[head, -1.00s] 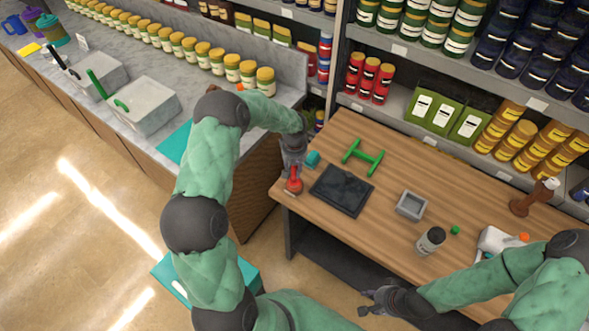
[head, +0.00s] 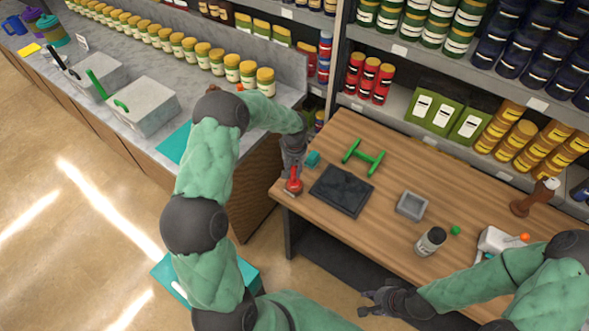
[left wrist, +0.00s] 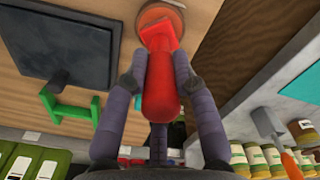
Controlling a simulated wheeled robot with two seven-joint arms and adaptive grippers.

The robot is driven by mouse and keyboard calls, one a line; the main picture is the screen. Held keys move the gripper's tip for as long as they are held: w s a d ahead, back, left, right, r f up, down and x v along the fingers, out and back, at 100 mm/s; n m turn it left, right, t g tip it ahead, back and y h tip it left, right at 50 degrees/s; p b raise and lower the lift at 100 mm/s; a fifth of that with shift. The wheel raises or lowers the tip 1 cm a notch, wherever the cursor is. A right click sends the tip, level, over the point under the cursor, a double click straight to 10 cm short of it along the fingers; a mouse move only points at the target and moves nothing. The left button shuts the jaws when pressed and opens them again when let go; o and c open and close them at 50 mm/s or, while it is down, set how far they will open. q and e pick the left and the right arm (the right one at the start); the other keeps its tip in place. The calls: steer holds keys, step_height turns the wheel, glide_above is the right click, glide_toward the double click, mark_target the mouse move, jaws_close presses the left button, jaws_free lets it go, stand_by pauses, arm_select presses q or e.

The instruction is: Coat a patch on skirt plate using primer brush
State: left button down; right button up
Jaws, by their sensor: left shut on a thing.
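A red-handled tool (head: 293,187), apparently the primer brush, is at the left end of the wooden table. My left gripper (head: 292,178) is shut on it. In the left wrist view the red handle (left wrist: 160,90) is between the two fingers. The handle's far end meets a round orange-brown piece (left wrist: 161,20); I cannot tell whether that belongs to the tool. A dark flat slab (head: 341,191), likely the skirt plate, lies to the right of the gripper, apart from it. The slab also shows in the left wrist view (left wrist: 60,40). My right gripper (head: 368,301) looks open and empty in front of the table.
A green H-shaped stand (head: 363,157) and a small teal block (head: 312,159) are beyond the slab. A grey square tray (head: 410,205), a dark-lidded jar (head: 430,241) and a green cap (head: 455,230) are to the right. Shelves of cans stand behind the table (head: 400,165).

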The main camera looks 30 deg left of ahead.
arm_select(q)
steer(key=shift+r+p, duration=1.5)
steer(key=shift+r, duration=1.95)
steer(key=shift+f, duration=0.1)
